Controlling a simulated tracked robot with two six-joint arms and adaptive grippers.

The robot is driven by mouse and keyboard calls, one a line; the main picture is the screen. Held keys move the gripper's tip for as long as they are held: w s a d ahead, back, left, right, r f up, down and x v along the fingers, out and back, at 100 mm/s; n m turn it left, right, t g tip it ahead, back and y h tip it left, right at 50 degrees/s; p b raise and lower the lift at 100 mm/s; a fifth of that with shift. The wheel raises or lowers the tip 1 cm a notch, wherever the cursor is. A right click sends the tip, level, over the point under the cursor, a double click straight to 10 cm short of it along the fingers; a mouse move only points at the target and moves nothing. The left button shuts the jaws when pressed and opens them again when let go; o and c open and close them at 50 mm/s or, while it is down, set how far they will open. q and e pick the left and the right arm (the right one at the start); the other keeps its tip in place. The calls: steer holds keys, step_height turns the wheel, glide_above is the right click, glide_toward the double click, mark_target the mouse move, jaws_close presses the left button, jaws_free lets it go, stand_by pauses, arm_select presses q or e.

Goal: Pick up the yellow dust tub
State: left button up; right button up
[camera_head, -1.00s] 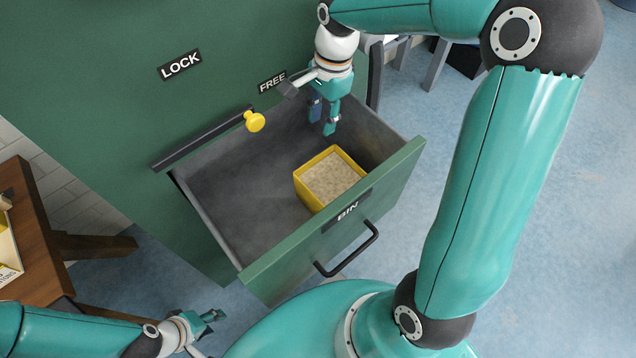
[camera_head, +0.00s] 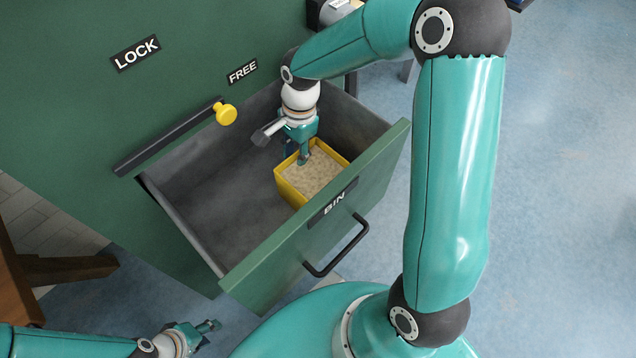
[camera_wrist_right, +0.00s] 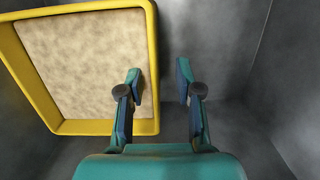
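The yellow dust tub (camera_head: 290,187) sits in the open drawer, near its front panel, filled with pale dust. In the right wrist view the tub (camera_wrist_right: 150,60) is at the left. My right gripper (camera_head: 297,158) is inside the drawer at the tub's back edge. Its fingers (camera_wrist_right: 159,82) are open and apart, with the tub's right wall between them; one finger shows over the dust and the other outside the tub.
The grey drawer (camera_head: 215,200) has a green front (camera_head: 300,236) marked BIN and a black handle (camera_head: 340,252). A black bar with a yellow knob (camera_head: 226,114) is on the green cabinet (camera_head: 60,90) above it. The drawer floor left of the tub is clear.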

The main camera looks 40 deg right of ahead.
mark_target(294, 180)
steer(key=f, duration=0.2)
steer(key=f+b, duration=0.1)
steer(key=f, duration=0.1)
steer(key=shift+s+a, duration=0.2)
steer(key=shift+a, duration=0.15)
jaws_close()
